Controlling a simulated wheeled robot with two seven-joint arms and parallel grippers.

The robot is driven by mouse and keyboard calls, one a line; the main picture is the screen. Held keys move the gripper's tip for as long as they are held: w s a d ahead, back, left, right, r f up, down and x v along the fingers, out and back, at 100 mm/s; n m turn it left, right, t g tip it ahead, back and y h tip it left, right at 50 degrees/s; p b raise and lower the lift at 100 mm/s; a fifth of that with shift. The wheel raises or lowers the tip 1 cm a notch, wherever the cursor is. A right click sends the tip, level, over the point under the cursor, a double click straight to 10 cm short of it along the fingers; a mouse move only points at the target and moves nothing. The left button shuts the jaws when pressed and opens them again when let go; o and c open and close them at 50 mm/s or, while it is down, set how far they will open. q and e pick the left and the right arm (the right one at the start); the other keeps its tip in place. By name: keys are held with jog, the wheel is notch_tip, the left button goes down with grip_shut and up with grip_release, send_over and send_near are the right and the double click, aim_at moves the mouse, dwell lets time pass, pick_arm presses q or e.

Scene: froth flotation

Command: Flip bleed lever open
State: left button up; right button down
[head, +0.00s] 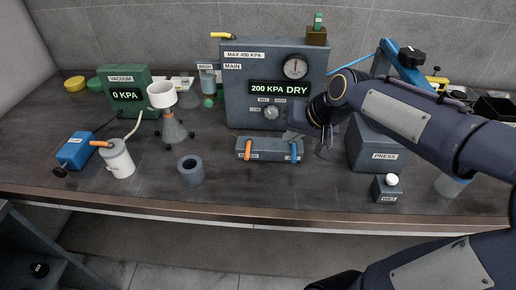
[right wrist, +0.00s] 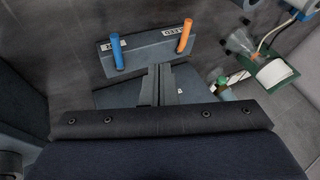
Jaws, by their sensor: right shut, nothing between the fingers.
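A grey valve box (head: 270,146) stands on the bench in front of the main panel, with an orange lever (head: 248,149) at its left and a blue lever (head: 294,151) at its right. Each lever has a small label; the one by the orange lever seems to read bleed. In the right wrist view the blue lever (right wrist: 117,52) is at left and the orange lever (right wrist: 185,36) at right. My right gripper (right wrist: 158,70) is shut and empty, its fingertips close to the box between the levers. In the head view my right gripper (head: 296,136) is just behind the blue lever end. My left gripper is out of view.
The main panel (head: 238,90) reads 200 KPA DRY behind the box. A grey press block (head: 375,150) and wet box (head: 387,190) stand to the right. The bench front before the valve box is clear.

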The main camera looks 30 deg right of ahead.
aim_at(248, 151)
jog(key=x, duration=1)
jog(key=shift+s, duration=0.15)
jog(key=shift+w+a+f+p, duration=0.2)
jog(key=shift+w+a+p, duration=0.1)
jog(key=shift+w+a, duration=0.45)
jog(key=shift+w+a+f+p, duration=0.2)
jog(key=shift+w+a+p, duration=0.15)
jog(key=shift+a, duration=0.65)
